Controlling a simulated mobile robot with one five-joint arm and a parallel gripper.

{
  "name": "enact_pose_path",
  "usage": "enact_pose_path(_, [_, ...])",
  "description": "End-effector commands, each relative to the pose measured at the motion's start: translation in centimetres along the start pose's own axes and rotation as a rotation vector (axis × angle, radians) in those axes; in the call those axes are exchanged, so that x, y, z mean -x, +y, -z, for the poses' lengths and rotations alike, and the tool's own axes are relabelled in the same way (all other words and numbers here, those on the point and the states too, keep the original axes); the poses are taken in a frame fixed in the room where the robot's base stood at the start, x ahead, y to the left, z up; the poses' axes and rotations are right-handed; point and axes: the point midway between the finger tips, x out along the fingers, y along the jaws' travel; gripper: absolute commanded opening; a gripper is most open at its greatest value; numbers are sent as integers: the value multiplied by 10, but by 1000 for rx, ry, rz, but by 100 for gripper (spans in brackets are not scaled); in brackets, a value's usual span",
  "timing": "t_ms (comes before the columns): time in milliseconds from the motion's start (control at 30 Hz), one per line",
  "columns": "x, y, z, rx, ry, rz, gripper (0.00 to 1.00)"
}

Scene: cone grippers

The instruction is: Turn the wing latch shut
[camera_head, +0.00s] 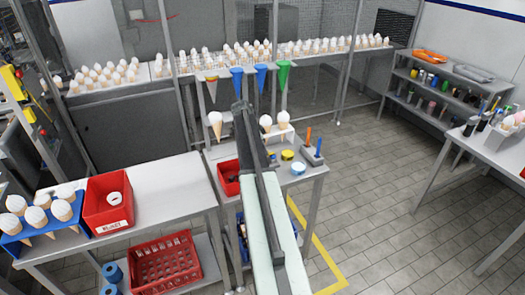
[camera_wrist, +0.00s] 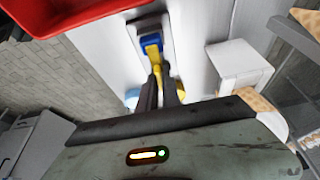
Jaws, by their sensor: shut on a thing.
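The yellow wing latch (camera_wrist: 153,52) sits on a blue and grey base (camera_wrist: 150,27) on the pale work table, in the upper middle of the wrist view. My gripper (camera_wrist: 163,75) reaches it with two dark fingers, shut on the yellow wing. More yellow shows at the right finger. The fingers hide part of the wing, so its exact angle is hard to tell. In the head view my arm covers the latch.
A red bin (camera_wrist: 75,14) is left of the latch, and a white stand (camera_wrist: 237,62) is to its right. Coloured cones (camera_head: 260,76) hang behind. Floor at right is clear.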

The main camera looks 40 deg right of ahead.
Motion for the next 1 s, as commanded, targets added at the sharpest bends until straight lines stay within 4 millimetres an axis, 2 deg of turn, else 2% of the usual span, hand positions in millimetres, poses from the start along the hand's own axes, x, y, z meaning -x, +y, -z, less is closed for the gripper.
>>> enact_pose_path(67, [2, -4, -4, 2, -6, 9, 0])
enact_pose_path(167, [2, -3, -4, 2, -5, 8, 28])
enact_pose_path(200, [1, -3, -4, 2, -5, 7, 30])
enact_pose_path(567, [5, -1, 0, 1, -2, 3, 30])
enact_pose_path(667, [16, -1, 1, 1, -2, 4, 30])
enact_pose_path(1000, [77, -3, 1, 1, -3, 5, 30])
